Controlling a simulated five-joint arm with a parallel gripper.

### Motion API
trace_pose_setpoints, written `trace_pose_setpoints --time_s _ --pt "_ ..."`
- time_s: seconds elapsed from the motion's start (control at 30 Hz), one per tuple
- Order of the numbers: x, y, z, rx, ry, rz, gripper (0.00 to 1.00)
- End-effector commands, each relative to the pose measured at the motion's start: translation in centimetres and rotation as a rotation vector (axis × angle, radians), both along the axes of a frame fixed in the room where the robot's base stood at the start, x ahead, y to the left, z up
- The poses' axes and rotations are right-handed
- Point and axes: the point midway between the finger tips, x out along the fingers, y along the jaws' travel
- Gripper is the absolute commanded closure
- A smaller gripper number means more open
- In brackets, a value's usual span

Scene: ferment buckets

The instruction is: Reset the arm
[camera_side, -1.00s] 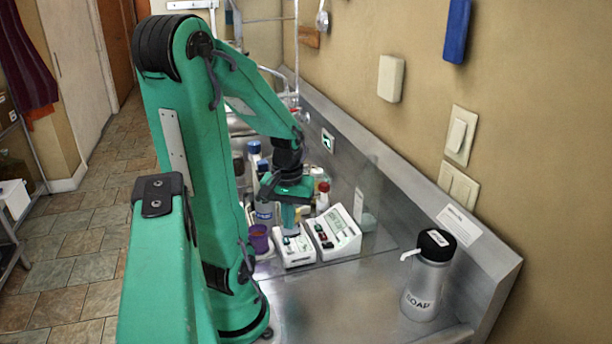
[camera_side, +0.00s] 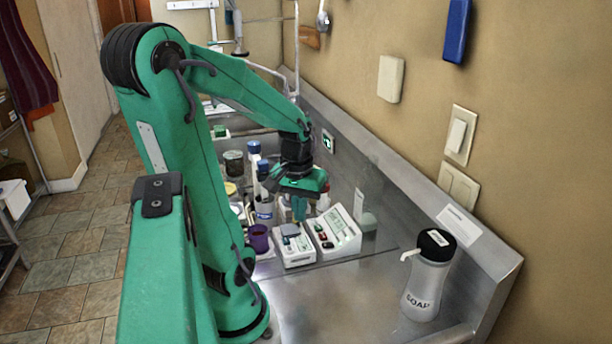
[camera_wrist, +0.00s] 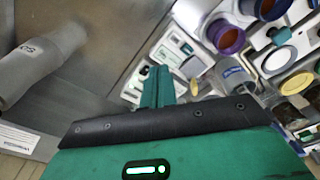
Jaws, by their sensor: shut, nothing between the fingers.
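My gripper (camera_side: 299,208) is a green, downward-pointing tool in the side view, with its fingers shut and nothing between them. It hangs just above two white devices with buttons. The smaller white device (camera_side: 294,249) stands on the left and the larger sloped one (camera_side: 338,236) on the right; I cannot tell the exact gap to them. In the wrist view, the green fingers (camera_wrist: 157,84) are together, with the white devices beyond them.
A soap bottle (camera_side: 427,280) stands at the front right of the steel counter. A purple cup (camera_side: 258,238) and several bottles and jars stand left of and behind the devices. The raised steel wall (camera_side: 400,185) runs along the right. The front counter (camera_side: 335,305) is clear.

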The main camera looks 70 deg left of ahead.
Motion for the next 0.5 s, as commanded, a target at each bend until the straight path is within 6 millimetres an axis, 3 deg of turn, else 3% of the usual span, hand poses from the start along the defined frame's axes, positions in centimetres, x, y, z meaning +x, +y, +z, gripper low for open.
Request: trace_pose_setpoints --time_s 0.2,0.5 --pt "2.5 -3.3 2.5 0.063 -0.077 -0.209 1.0" --pt "4.6 -8.7 5.8 0.136 -0.198 -0.5 1.0"
